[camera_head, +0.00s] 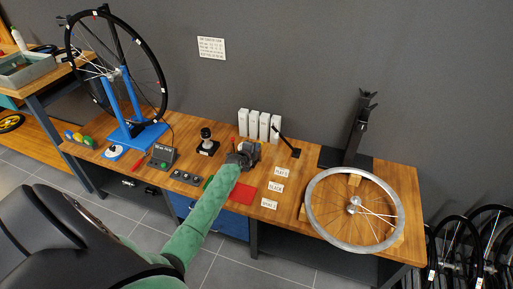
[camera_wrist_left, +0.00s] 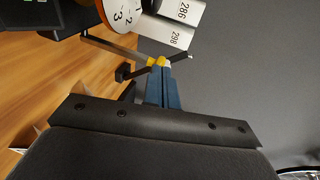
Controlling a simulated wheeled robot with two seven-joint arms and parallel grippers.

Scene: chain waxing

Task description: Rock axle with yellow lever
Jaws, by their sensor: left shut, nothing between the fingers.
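My left gripper (camera_head: 243,156) is over the middle of the workbench, in front of the white boxes. In the left wrist view its narrow blue-grey fingers (camera_wrist_left: 162,86) are together with nothing between them. A small yellow part (camera_wrist_left: 156,61) shows right at the fingertips; I cannot tell whether it is the lever's end or touches them. A thin grey bar (camera_wrist_left: 112,49) runs to that spot. The axle is not clearly visible and may be hidden by the gripper. My right gripper is not in view.
White boxes (camera_head: 264,127) stand behind the gripper; a numbered white dial (camera_wrist_left: 124,14) shows close by. A black lever (camera_head: 284,141) stands to the right. A blue truing stand (camera_head: 135,133) with a wheel is at left; a bare silver rim (camera_head: 312,205) lies at right.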

